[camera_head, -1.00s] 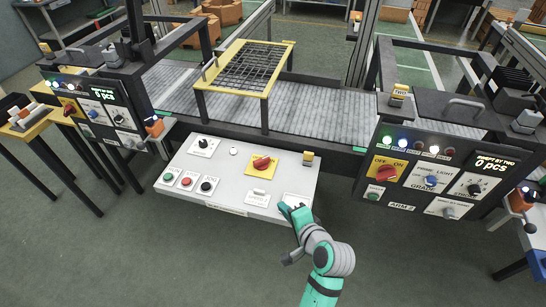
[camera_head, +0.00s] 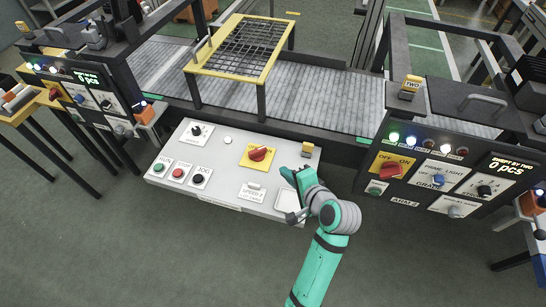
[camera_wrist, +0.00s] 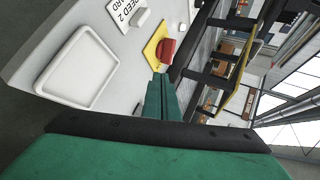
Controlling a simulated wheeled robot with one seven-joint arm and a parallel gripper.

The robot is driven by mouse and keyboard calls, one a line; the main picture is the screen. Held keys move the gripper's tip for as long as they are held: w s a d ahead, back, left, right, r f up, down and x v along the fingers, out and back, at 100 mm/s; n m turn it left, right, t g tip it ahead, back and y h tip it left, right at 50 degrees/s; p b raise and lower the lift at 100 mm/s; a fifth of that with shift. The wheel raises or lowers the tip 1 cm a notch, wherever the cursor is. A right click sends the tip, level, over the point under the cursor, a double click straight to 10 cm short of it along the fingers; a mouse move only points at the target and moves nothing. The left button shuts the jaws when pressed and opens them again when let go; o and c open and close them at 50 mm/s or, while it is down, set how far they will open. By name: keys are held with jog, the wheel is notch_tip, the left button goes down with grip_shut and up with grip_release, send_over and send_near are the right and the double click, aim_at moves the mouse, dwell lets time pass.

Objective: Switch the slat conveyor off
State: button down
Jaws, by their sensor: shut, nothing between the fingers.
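The slat conveyor (camera_head: 310,100) is a grey slatted belt running behind a white sloped control panel (camera_head: 222,190). On the panel is a red rotary switch (camera_head: 259,153) on a yellow plate; it also shows in the wrist view (camera_wrist: 166,49), just beyond my fingertips. My gripper (camera_head: 287,172) is shut and empty, over the panel's right part, to the right of and slightly below the red switch. In the wrist view my gripper's green fingers (camera_wrist: 160,82) point toward the switch. Whether they touch it cannot be told.
The panel also has a green button (camera_head: 158,167), a red stop button (camera_head: 178,172), a black jog knob (camera_head: 198,179) and a black selector (camera_head: 197,131). A yellow-framed mesh guard (camera_head: 240,48) stands over the belt. Machine panels with red switches flank it, the right one (camera_head: 440,180) nearest.

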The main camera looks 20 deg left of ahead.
send_near(263, 151)
jog(key=f, duration=0.3)
jog(key=shift+w+a, duration=0.25)
jog(key=w+a, duration=0.2)
jog(key=shift+w+a, duration=0.1)
jog(key=shift+w, duration=0.15)
jog(key=shift+w+a, duration=0.35)
jog(key=shift+w, duration=0.05)
